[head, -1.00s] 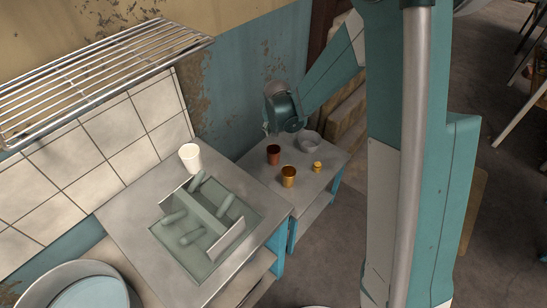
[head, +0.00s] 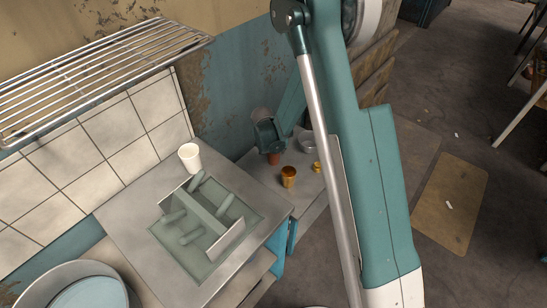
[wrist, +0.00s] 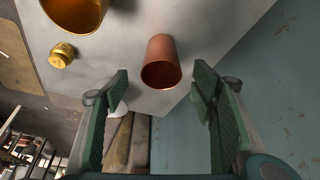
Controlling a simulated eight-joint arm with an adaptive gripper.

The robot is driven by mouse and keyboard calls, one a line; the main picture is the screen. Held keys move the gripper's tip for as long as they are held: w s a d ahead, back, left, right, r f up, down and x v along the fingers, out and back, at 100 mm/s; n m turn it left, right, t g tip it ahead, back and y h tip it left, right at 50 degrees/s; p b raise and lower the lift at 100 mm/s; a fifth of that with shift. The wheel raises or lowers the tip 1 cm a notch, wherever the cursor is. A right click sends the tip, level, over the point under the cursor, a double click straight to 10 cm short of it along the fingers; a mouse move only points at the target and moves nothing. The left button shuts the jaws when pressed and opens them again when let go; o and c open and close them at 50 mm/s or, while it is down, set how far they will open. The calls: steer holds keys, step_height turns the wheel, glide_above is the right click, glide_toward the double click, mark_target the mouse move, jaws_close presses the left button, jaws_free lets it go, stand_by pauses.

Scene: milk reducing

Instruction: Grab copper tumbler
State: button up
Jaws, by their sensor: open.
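The copper tumbler (head: 273,158) stands on the small grey table (head: 240,176); in the head view my arm's end hides its upper part. In the wrist view the reddish-brown tumbler (wrist: 161,58) is centred between the fingers, its open rim facing the camera. My gripper (wrist: 163,90) is open, with a green pad on each side. The tumbler is at or just beyond the fingertips, with a visible gap on both sides. Nothing is held.
A gold cup (head: 289,177) and a small gold jar (head: 316,167) stand close to the tumbler. A white cup (head: 190,157) and a sunken sink rack (head: 205,218) are on the nearer counter.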

mark_target(274, 152)
steer(key=shift+b+x, duration=0.35)
steer(key=shift+x, duration=0.95)
steer(key=shift+b+x, duration=1.05)
steer(key=shift+x, duration=1.55)
steer(key=shift+a, duration=0.15)
steer(key=c, duration=1)
